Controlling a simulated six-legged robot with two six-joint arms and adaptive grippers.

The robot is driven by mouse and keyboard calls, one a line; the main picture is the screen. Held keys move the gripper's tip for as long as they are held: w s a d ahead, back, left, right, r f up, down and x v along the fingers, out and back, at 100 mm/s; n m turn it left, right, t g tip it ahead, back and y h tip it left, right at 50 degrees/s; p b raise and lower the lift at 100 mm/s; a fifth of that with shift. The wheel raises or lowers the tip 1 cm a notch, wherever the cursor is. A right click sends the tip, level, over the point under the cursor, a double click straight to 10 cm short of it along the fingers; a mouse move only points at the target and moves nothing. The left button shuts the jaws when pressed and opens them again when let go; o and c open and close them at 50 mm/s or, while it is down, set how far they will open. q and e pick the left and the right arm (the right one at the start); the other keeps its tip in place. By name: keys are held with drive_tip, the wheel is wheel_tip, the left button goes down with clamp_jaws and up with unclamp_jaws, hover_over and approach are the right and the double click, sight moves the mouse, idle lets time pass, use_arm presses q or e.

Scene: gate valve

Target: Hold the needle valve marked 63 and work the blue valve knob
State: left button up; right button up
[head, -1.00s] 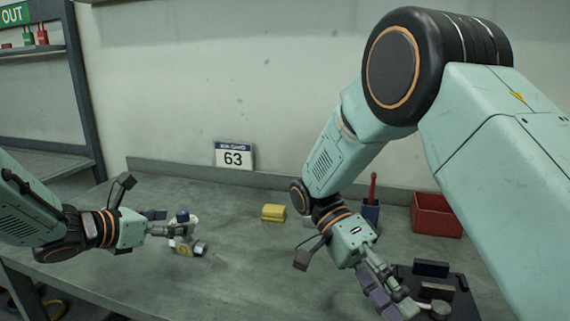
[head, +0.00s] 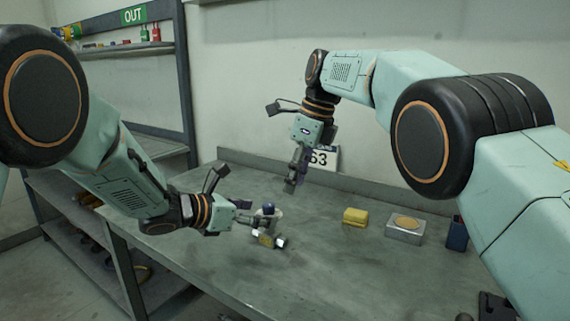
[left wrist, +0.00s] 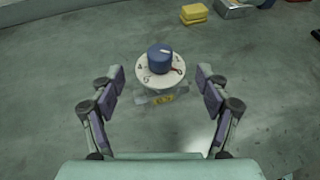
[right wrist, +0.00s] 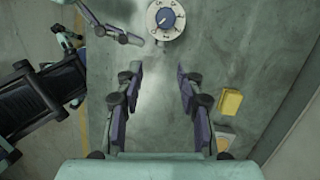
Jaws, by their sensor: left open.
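The needle valve (head: 268,239) is a small pale body on the bench, with a blue knob (head: 268,208) on top. In the left wrist view the blue knob (left wrist: 159,58) sits on a numbered white dial (left wrist: 147,78). My left gripper (left wrist: 160,82) is open, with its fingers either side of the valve's near side; contact cannot be told. My right gripper (head: 291,186) points down behind the valve, apart from it. In the right wrist view this gripper (right wrist: 160,75) is open and empty, with the blue knob (right wrist: 166,18) beyond its fingertips.
A yellow block (head: 355,217) and a metal box with an orange disc (head: 404,229) lie right of the valve. A dark blue holder (head: 457,234) stands farther right. A low ledge (head: 400,197) runs along the back. The bench's front middle is clear.

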sight(277, 210)
use_arm(q)
drive_tip(key=shift+d, duration=0.15)
drive_tip(key=shift+w+d+f, duration=0.15)
drive_tip(key=shift+w+f, duration=0.1)
drive_tip(key=x, duration=0.6)
drive_tip(key=shift+w+d+f, duration=0.15)
drive_tip(key=shift+w+d, duration=0.1)
drive_tip(key=shift+d, duration=0.05)
use_arm(e)
drive_tip(key=shift+w+a+r+t+y, duration=0.2)
drive_tip(key=shift+w+a+r, duration=0.15)
drive_tip(key=shift+a+r, duration=0.25)
drive_tip(key=shift+w+a+r+t+y, duration=0.2)
drive_tip(key=shift+w+a+r, duration=0.1)
drive_tip(key=shift+a+r, duration=0.25)
use_arm(q)
drive_tip(key=shift+d, duration=0.1)
clamp_jaws()
